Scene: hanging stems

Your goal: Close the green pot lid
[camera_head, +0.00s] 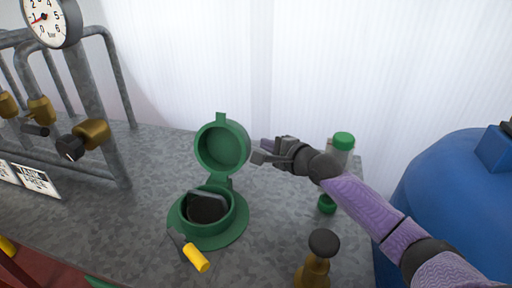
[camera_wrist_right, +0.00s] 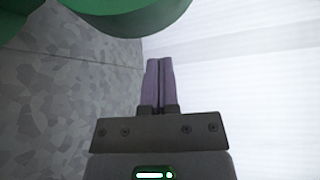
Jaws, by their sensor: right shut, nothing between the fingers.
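The green pot (camera_head: 208,221) stands on the grey metal bench, with a dark object (camera_head: 207,208) inside it. Its round green lid (camera_head: 222,147) is hinged at the back and stands open, about upright. My right gripper (camera_head: 258,157) is just to the right of the lid; its fingers are shut and empty. In the right wrist view the shut fingers (camera_wrist_right: 159,80) point toward a green rim (camera_wrist_right: 125,15), which looks like the lid. I cannot tell whether they touch. My left gripper is not in view.
A yellow-handled tool (camera_head: 190,252) lies at the pot's front. A green-capped bottle (camera_head: 343,143) stands behind my right arm and a brass fitting (camera_head: 316,268) in front of it. Pipes with a gauge (camera_head: 48,18) are at left, a blue tank (camera_head: 450,200) at right.

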